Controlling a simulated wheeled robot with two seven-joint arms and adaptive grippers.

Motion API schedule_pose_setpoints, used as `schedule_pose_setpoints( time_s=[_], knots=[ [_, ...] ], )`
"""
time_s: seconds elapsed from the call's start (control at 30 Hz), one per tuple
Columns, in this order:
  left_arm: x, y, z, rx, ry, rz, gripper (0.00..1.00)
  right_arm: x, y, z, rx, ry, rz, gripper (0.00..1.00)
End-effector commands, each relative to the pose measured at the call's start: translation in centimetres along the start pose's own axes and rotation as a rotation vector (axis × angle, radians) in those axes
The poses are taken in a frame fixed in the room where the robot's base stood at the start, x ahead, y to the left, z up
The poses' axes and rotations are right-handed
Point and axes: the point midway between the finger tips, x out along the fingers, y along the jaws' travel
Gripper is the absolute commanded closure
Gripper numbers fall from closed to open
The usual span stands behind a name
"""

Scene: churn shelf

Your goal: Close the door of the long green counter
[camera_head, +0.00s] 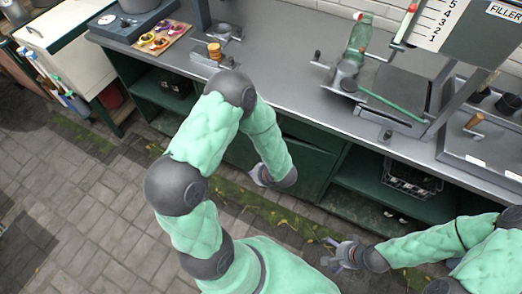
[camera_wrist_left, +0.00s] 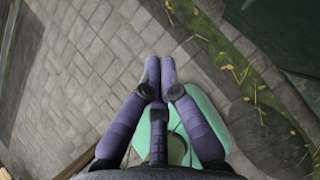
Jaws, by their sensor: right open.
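The long green counter (camera_head: 290,92) has a grey top and dark green cupboards below. A dark green door panel (camera_head: 308,168) shows under its middle, partly hidden by my left arm; I cannot tell how far it stands open. My left gripper (camera_head: 257,174) is in front of this panel, mostly hidden behind its wrist. In the left wrist view its purple fingertips (camera_wrist_left: 160,68) are together with nothing between them, above the paving. My right gripper (camera_head: 332,252) is open and empty, low over the floor, in front of and apart from the counter.
Open shelves flank the panel, with a dark crate (camera_head: 410,180) on the right one. On top are a green bottle (camera_head: 358,42), a filler stand (camera_head: 440,30) and a tray of colourful pieces (camera_head: 160,38). A cream cabinet (camera_head: 62,35) stands left. Paved floor (camera_head: 95,220) is clear at left.

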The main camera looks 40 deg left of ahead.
Motion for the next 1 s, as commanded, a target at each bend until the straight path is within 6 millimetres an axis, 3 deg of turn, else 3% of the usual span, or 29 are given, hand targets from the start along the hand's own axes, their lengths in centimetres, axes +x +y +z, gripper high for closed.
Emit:
schedule_pose_setpoints(
  time_s=[0.2, 0.4, 0.5, 0.63, 0.77, 1.0],
  knots=[
    [3.9, -0.1, -5.3, 0.084, 0.389, -0.02, 1.0, -0.8, -0.3, 0.0, 0.0, 0.0, 0.0, 0.03],
    [5.3, -1.5, -8.8, 0.113, 0.713, -0.176, 1.0, -1.3, -0.5, 0.1, 0.0, 0.0, 0.0, 0.03],
    [5.5, -2.5, -9.7, 0.106, 0.846, -0.295, 1.0, -1.6, -0.6, 0.1, 0.0, 0.0, 0.0, 0.03],
    [5.4, -3.7, -9.5, 0.077, 0.975, -0.488, 1.0, -2.0, -0.7, 0.1, 0.0, 0.0, 0.0, 0.03],
    [5.1, -4.7, -8.1, 0.028, 1.049, -0.713, 1.0, -2.4, -0.8, 0.1, 0.0, 0.0, 0.0, 0.03],
    [4.9, -4.5, -2.1, -0.107, 1.009, -1.168, 1.0, -3.0, -1.1, 0.1, 0.0, 0.0, 0.0, 0.03]
  ],
)
